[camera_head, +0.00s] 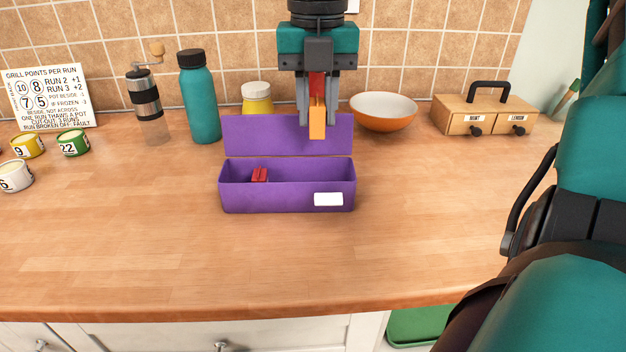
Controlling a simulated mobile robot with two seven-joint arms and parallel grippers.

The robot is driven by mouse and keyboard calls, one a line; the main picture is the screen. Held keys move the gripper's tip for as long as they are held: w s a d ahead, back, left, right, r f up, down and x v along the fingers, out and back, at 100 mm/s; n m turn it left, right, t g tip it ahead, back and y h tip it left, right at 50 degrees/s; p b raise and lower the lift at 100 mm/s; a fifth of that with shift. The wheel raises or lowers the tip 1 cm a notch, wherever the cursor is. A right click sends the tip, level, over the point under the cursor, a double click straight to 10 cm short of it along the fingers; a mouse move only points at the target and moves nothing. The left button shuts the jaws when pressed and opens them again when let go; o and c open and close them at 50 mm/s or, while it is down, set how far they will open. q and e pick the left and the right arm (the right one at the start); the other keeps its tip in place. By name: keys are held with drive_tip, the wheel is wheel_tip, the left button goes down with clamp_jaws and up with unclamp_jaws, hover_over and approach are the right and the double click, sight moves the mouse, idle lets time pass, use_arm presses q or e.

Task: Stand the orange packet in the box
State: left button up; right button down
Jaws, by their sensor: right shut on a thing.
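The orange packet (317,123) hangs upright in my right gripper (317,112), which is shut on it. It is above the counter, in front of the raised lid of the purple box (287,199). The box stands open with its long side facing me and a white blank label at its front right. A small red packet (260,174) stands inside, left of the middle. The packet's lower end appears above the right part of the box's opening and is apart from it. My left gripper is not in view.
Behind the box are a yellow jar with a white lid (257,98), a teal bottle (198,98) and an orange bowl (383,112). A grinder (147,105) and numbered tins stand left. A wooden drawer caddy (483,115) is right. The front counter is clear.

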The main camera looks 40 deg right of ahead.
hover_over(317, 176)
drive_tip(key=s+a, duration=0.2)
wheel_tip(317, 176, down, 8)
drive_tip(key=shift+s+a+r+b, duration=0.15)
drive_tip(key=shift+r+b, duration=0.1)
drive_tip(key=shift+b, duration=0.15)
wheel_tip(317, 176, down, 4)
drive_tip(key=shift+f+b, duration=0.1)
drive_tip(key=shift+b, duration=0.2)
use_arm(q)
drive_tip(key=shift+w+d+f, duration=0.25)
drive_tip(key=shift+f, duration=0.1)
use_arm(e)
drive_tip(key=shift+f, duration=0.2)
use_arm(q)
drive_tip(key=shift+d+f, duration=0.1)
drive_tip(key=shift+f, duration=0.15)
use_arm(e)
drive_tip(key=c, duration=0.9)
unclamp_jaws()
drive_tip(key=shift+r, duration=0.1)
